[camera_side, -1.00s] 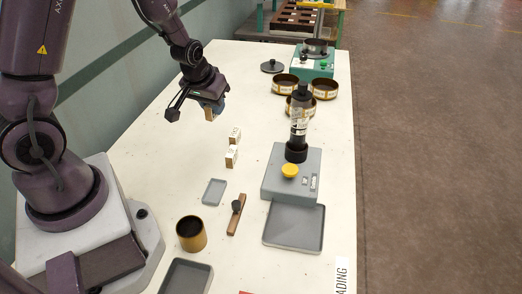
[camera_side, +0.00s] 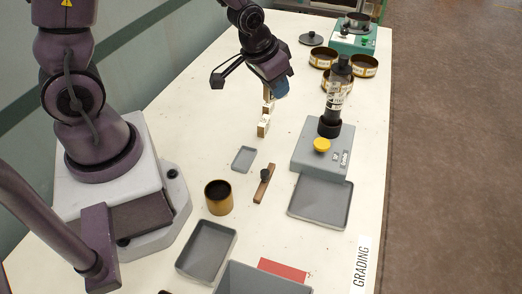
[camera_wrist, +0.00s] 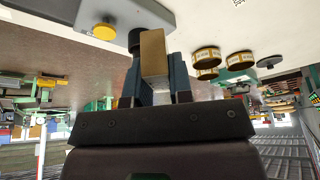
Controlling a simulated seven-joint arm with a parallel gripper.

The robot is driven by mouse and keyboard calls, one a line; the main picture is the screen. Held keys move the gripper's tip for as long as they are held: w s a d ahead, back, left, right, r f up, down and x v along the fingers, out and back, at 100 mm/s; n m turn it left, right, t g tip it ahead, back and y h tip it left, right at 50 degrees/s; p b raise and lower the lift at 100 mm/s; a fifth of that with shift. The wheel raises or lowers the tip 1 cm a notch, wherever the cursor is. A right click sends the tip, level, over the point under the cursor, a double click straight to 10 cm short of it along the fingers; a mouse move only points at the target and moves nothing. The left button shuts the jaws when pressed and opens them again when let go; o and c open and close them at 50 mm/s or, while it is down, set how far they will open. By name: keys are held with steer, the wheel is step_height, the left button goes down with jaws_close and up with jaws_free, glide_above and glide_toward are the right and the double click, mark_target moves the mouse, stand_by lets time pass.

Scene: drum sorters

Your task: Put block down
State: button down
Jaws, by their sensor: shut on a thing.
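My gripper (camera_side: 275,90) is above the far half of the white table in the side view. In the wrist view its two fingers (camera_wrist: 155,80) are closed on a plain tan block (camera_wrist: 153,52). In the side view this held block is small and partly hidden by the gripper.
A grey device with a black column (camera_side: 330,128) and yellow button (camera_side: 322,145) stands right of the blocks. Several brass sieves (camera_side: 364,66) and a green-based machine (camera_side: 352,42) are behind it.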

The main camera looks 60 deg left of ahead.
steer(key=s+f+m+g+h, duration=0.1)
steer(key=f+m, duration=0.3)
steer(key=m, duration=0.5)
steer(key=s+f+m+g+h, duration=0.1)
steer(key=s+f+m+g, duration=0.3)
steer(key=m, duration=0.5)
steer(key=s+f+m+g+h, duration=0.1)
steer(key=f+m, duration=0.4)
steer(key=m, duration=0.5)
steer(key=shift+s+d+f+g+h, duration=0.2)
steer(key=shift+s+g, duration=0.2)
steer(key=shift+s, duration=0.15)
steer(key=shift+s+d+f+g+h, duration=0.1)
steer(key=shift+s+d+f+g, duration=0.1)
steer(key=shift+s+g, duration=0.3)
steer(key=shift+f, duration=0.15)
steer(key=shift+f, duration=0.4)
